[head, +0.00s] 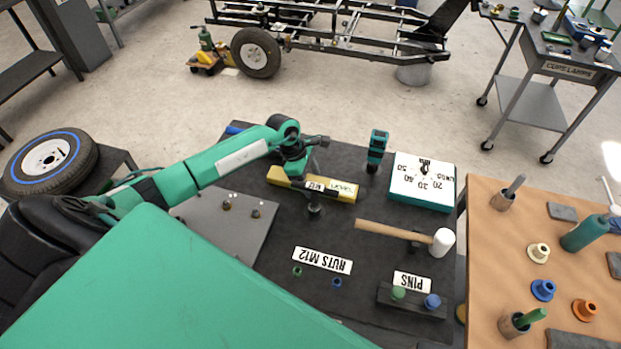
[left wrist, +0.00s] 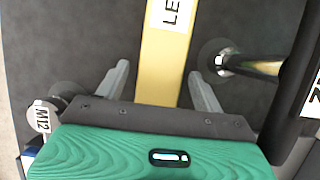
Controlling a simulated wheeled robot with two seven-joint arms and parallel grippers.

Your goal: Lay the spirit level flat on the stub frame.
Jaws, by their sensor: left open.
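The yellow spirit level (head: 335,193) lies across the dark bench, with a white label on its top. It also shows in the left wrist view (left wrist: 163,60), running away from the gripper down the middle. My left gripper (head: 300,168) is above the level near its left part. In the left wrist view its two fingers (left wrist: 160,85) are apart, one on each side of the level, with gaps visible. I cannot tell how far above the bench they are. I cannot clearly identify the stub frame; a grey plate with several studs (head: 215,235) is left of the level. My right gripper is not in view.
A mallet (head: 398,233), a NUTS M12 label (head: 322,260), a pin block (head: 412,301), a dial scale box (head: 422,182) and a green-black tool (head: 377,148) surround the level. A short dark post (head: 315,208) stands close in front. A wheeled chassis (head: 330,25) stands behind.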

